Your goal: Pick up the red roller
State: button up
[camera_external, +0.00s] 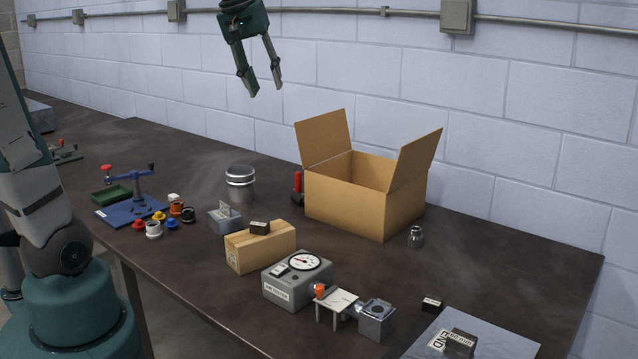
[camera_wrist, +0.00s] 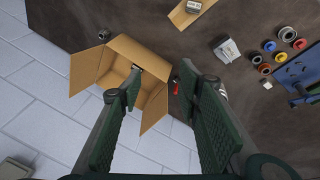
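The red roller (camera_external: 138,224) is a small red piece on the dark table, at the left end of a cluster of small coloured rollers in front of the blue hand-cranked tool (camera_external: 130,208). My gripper (camera_external: 266,86) is high above the table, near the wall, far to the upper right of the red roller. Its fingers are apart with nothing between them. In the wrist view my gripper (camera_wrist: 160,75) points toward the table beside the open box.
Yellow, orange (camera_external: 176,208), black and pale rollers crowd the red one. An open cardboard box (camera_external: 365,205) stands below and right of my gripper, with a red-and-black object (camera_external: 297,187) beside it. A metal canister (camera_external: 240,184) and small carton (camera_external: 260,248) stand between box and rollers.

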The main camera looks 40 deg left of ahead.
jog(key=w+a+n+g, duration=0.1)
jog(key=w+a+n, duration=0.25)
jog(key=w, duration=0.65)
jog(key=n+g+h, duration=0.3)
jog(key=n+g, duration=0.1)
jog(key=n, duration=0.2)
send_over(300, 187)
jog(key=a, duration=0.2)
notch_tip(300, 187, down, 11)
jog(key=shift+m, duration=0.25)
jog(key=f, duration=2.9)
jog(key=shift+w+d, duration=0.2)
jog(key=shift+w, duration=0.05)
jog(key=shift+f, duration=0.15)
jog(key=shift+x, duration=1.2)
jog(key=shift+d+f, duration=0.1)
jog(key=shift+f, duration=0.05)
